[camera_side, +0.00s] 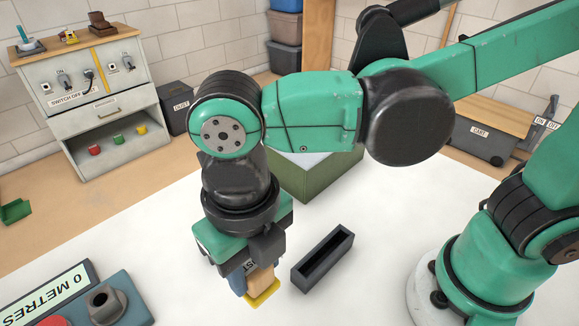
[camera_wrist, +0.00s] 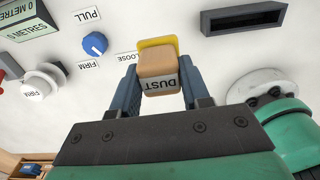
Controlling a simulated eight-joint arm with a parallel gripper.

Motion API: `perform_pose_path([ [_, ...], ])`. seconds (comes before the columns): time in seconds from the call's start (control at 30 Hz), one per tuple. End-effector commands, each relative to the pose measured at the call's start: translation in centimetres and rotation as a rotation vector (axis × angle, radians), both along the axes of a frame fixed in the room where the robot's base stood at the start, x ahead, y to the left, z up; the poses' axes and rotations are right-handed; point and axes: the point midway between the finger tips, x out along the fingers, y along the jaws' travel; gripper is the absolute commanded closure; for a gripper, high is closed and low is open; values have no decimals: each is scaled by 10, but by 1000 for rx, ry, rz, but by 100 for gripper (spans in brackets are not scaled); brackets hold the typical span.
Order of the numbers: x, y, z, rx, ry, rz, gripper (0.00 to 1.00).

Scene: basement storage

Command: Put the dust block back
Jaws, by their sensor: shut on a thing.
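The dust block (camera_wrist: 158,62) is a tan block with a DUST label and a yellow layer at its far end. In the wrist view it sits between the two blue-grey fingers of my gripper (camera_wrist: 158,80), which is shut on it. In the side view my gripper (camera_side: 257,281) points down over the white table. The block (camera_side: 262,284) shows there partly, yellow end lowest; whether it touches the table I cannot tell. A narrow dark open-topped holder (camera_side: 322,260) lies just right of the block, apart from it and seemingly empty. It also shows in the wrist view (camera_wrist: 242,21).
A METRES display (camera_side: 50,295) and a grey-blue control unit (camera_side: 115,300) stand front left. A blue knob (camera_wrist: 95,43) has PULL, FIRM and LOOSE labels around it. A green box (camera_side: 310,178) stands behind my arm. A dark DUST-labelled bin (camera_side: 176,106) stands by the cabinet (camera_side: 95,105).

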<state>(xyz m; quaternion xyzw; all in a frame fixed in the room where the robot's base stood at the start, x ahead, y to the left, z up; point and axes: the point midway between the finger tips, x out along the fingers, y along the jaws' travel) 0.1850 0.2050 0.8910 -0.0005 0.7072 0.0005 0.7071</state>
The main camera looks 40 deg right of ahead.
Motion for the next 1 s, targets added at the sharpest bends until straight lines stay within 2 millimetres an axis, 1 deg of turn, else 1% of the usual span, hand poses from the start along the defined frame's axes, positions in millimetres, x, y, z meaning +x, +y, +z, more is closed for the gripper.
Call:
perform_pose_path([
  [0.03, 0, 0, -11, 0, 0, -1, 100],
  [0.1, 0, 0, -25, 0, 0, -1, 100],
  [0.2, 0, 0, -42, 0, 0, -1, 100],
  [0.3, 0, 0, -54, 0, 0, -1, 100],
  [0.5, 0, 0, -65, 0, 0, -2, 100],
  [0.7, 1, 0, -90, 0, 0, -2, 100],
  [0.8, 0, 0, -98, 0, 0, -2, 100],
  [1.0, 0, 0, -101, 0, 0, -2, 100],
])
